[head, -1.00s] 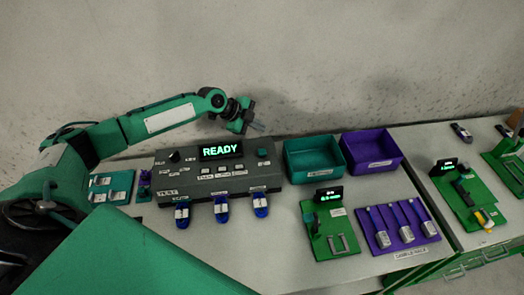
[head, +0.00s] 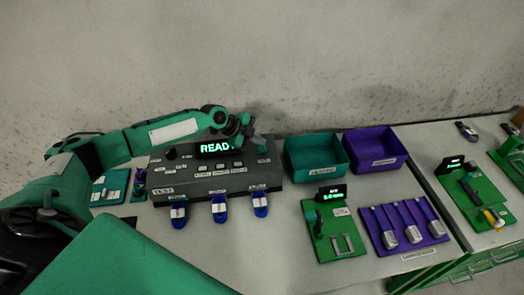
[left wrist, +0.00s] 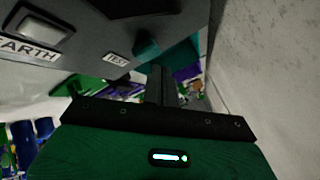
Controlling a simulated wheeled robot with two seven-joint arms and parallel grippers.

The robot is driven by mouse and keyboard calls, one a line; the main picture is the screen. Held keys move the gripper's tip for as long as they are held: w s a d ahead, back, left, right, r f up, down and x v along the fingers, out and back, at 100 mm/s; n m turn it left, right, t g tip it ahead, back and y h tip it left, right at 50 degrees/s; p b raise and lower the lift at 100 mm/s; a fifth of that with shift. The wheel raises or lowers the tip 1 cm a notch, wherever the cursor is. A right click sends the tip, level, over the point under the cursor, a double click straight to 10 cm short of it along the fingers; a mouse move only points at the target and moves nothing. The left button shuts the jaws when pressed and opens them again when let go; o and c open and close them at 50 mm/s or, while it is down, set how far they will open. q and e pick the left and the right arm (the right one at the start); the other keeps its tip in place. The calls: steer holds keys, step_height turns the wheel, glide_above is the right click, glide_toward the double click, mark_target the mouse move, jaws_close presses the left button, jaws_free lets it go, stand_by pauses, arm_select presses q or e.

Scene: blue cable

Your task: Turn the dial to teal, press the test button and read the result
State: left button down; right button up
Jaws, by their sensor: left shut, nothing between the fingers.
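The grey test unit (head: 160,180) stands on the bench with a lit display (head: 217,147) reading READY, its right end covered by my left gripper. A dark dial (head: 170,153) sits at the unit's upper left; its setting is too small to read. My left gripper (head: 260,143) is shut and empty, fingers pointing down over the unit's right end. The teal test button (left wrist: 147,48) shows in the left wrist view beside the TEST label (left wrist: 117,59), close to the shut fingertips (left wrist: 160,72). Whether they touch it I cannot tell. My right gripper is out of view.
Several blue plugs (head: 219,210) line the unit's front edge. A teal bin (head: 318,172) and a purple bin (head: 375,164) stand to its right. A green board (head: 345,248) and a purple rack (head: 385,240) lie in front of them. The wall is close behind.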

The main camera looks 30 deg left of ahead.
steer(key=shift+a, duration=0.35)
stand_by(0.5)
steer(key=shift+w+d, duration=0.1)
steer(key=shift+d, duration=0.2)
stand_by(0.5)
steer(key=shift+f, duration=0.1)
arm_select(q)
steer(key=shift+f+b, duration=0.4)
steer(key=shift+b, duration=0.25)
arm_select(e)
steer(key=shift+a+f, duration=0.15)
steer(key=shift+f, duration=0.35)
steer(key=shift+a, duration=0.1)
arm_select(q)
steer(key=shift+f+b, duration=0.55)
steer(key=shift+b, duration=0.1)
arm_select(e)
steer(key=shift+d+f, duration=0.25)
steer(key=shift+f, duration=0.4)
arm_select(q)
steer(key=shift+r, duration=0.1)
steer(key=shift+r+p, duration=0.4)
steer(key=shift+r, duration=0.45)
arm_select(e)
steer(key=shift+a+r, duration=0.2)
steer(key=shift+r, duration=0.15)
